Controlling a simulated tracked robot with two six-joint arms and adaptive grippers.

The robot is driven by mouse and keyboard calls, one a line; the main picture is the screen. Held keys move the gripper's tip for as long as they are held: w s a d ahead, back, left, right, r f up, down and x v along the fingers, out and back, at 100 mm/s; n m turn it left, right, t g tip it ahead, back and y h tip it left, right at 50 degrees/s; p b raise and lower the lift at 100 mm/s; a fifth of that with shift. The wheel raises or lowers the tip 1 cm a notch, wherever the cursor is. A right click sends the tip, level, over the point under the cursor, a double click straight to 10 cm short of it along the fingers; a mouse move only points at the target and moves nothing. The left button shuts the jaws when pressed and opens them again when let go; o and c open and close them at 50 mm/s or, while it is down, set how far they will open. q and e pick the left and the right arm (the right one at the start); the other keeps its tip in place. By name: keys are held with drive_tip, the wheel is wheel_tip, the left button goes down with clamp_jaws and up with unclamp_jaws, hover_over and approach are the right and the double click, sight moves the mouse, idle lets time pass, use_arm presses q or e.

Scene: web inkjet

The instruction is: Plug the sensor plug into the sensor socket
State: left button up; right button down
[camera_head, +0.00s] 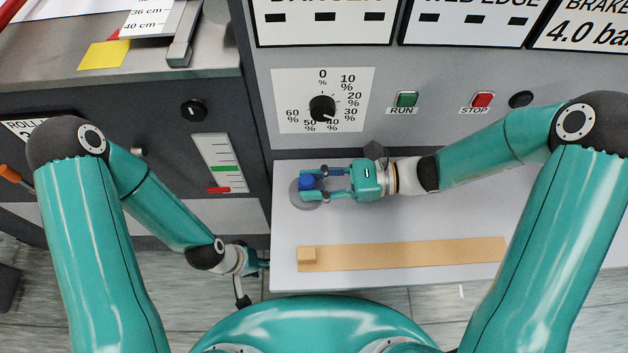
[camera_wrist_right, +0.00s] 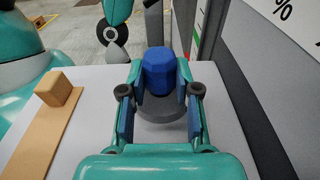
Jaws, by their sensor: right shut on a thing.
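A blue faceted piece (camera_head: 307,183), which looks like the sensor plug, is between the fingers of my right gripper (camera_head: 310,183). In the right wrist view the blue piece (camera_wrist_right: 160,72) stands between the two fingers of the gripper (camera_wrist_right: 158,92), which is shut on it. A round grey disc (camera_head: 298,198) lies on the pale table under and around it; it shows in the wrist view too (camera_wrist_right: 162,112). I cannot tell whether the disc is the sensor socket, or whether the piece touches it. My left gripper (camera_head: 262,264) is at the table's left edge; its fingers are too small to read.
A wooden strip (camera_head: 410,254) with a small block (camera_head: 307,255) at its left end lies along the table's (camera_head: 450,277) front. A control panel with a dial (camera_head: 322,108), a green RUN button (camera_head: 406,99) and a red STOP button (camera_head: 482,100) rises behind. The table right of centre is clear.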

drive_tip(key=shift+f, duration=0.15)
drive_tip(key=c, duration=0.7)
unclamp_jaws()
drive_tip(key=shift+c, duration=0.2)
drive_tip(key=shift+d, duration=0.1)
drive_tip(key=d, duration=0.7)
drive_tip(key=d+r, duration=0.1)
drive_tip(key=d, duration=0.2)
drive_tip(key=shift+d+r, duration=0.1)
drive_tip(key=shift+d, duration=0.75)
